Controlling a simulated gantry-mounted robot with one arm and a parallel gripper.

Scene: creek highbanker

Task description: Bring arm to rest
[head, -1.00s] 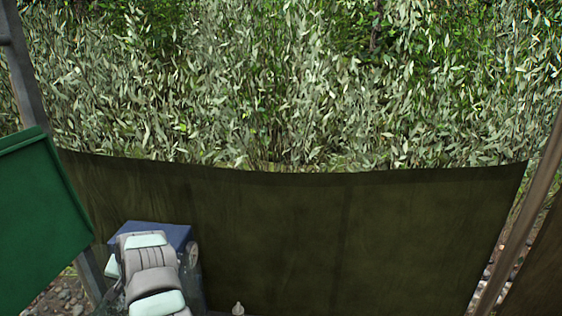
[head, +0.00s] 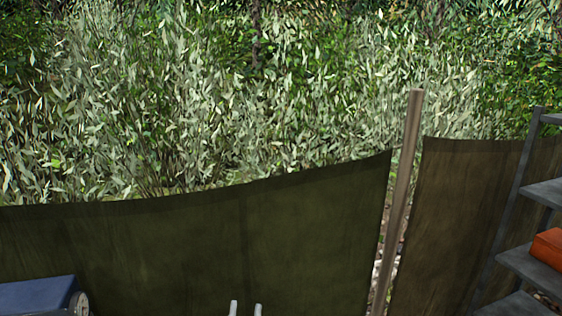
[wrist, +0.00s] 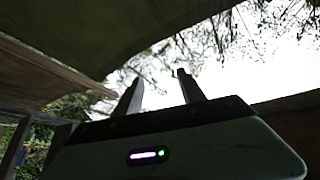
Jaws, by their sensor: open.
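My gripper (head: 246,309) shows only as two pale fingertips at the bottom edge of the head view, in front of the dark green tarp (head: 300,240). The fingertips stand apart with nothing between them. In the wrist view my gripper (wrist: 158,82) has both fingers spread and empty, pointing up toward bright sky. The rest of my arm is out of the head view.
A blue box (head: 38,295) is at the lower left. A pole (head: 406,165) stands between the green tarp and a brown tarp (head: 460,215). Grey shelves (head: 530,268) with an orange object (head: 548,249) are at the right edge. Dense foliage lies behind.

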